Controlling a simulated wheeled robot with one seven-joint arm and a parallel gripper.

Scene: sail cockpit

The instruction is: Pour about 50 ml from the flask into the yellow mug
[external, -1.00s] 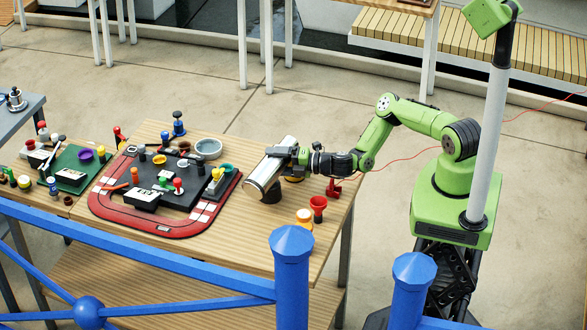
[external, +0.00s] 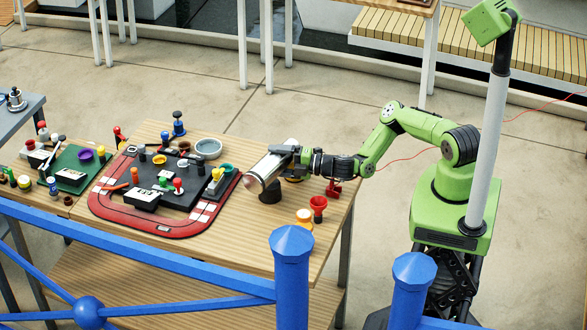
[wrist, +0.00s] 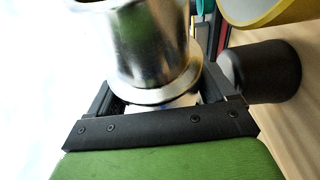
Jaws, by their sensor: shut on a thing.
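My gripper (external: 300,156) is shut on the silver flask (external: 268,166) and holds it tilted above the table, its lower end toward the left front. In the wrist view the flask's shiny body (wrist: 145,45) sits between the fingers (wrist: 160,100). A yellow patch (external: 293,179) shows just below my gripper in the external view, mostly hidden. A yellow-rimmed thing (wrist: 262,18) is cut off at the wrist view's top right; I cannot tell surely that it is the yellow mug. No liquid stream is visible.
A dark cup (external: 270,194) stands under the flask; a dark cylinder also shows in the wrist view (wrist: 262,72). A red-bordered mat (external: 150,225) with several small items lies left.

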